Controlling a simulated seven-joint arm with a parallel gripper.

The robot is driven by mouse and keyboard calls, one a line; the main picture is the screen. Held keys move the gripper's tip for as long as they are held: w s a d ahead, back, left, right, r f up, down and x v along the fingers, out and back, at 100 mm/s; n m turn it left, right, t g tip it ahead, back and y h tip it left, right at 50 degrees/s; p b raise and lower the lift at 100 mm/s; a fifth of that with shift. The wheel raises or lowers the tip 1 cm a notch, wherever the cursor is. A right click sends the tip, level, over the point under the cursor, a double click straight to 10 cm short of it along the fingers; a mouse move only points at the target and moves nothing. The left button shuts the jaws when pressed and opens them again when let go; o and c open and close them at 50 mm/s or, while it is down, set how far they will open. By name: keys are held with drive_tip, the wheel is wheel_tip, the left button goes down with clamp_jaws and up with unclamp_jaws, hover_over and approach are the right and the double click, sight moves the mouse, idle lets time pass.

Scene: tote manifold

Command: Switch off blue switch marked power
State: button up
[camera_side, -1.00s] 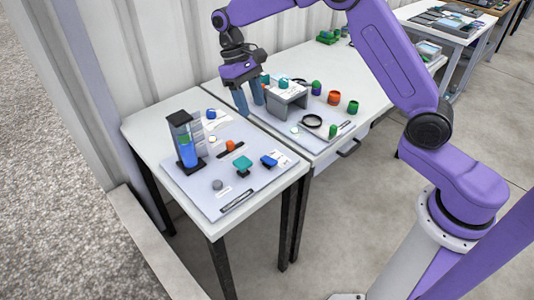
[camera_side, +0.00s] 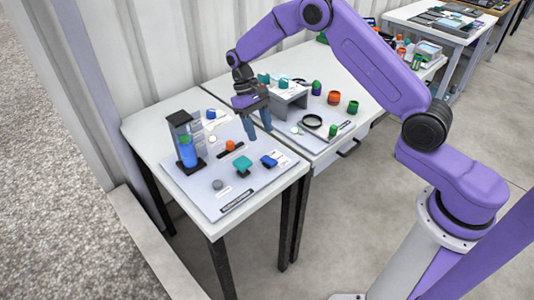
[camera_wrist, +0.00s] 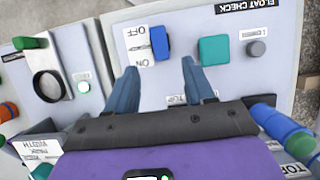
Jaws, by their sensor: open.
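The blue switch (camera_side: 269,161) sits on the near right part of the left panel board. In the wrist view the blue switch (camera_wrist: 159,42) stands beside a white label reading OFF and ON, at the OFF end. The word power cannot be read. My gripper (camera_side: 259,134) is open and empty, above the board a little behind the switch. In the wrist view my gripper (camera_wrist: 158,74) has its two fingers apart, one on each side of the label and switch in the picture, with the switch beyond the tips.
A teal block (camera_side: 243,164) and a grey knob (camera_side: 217,185) are close to the switch. An orange knob (camera_side: 230,145) and a column with blue liquid (camera_side: 187,150) stand farther left. A second board with a black ring (camera_side: 312,121) lies to the right.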

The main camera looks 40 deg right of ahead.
sight(269, 160)
drive_tip(key=x, duration=0.9)
drive_tip(key=shift+r, duration=0.1)
clamp_jaws()
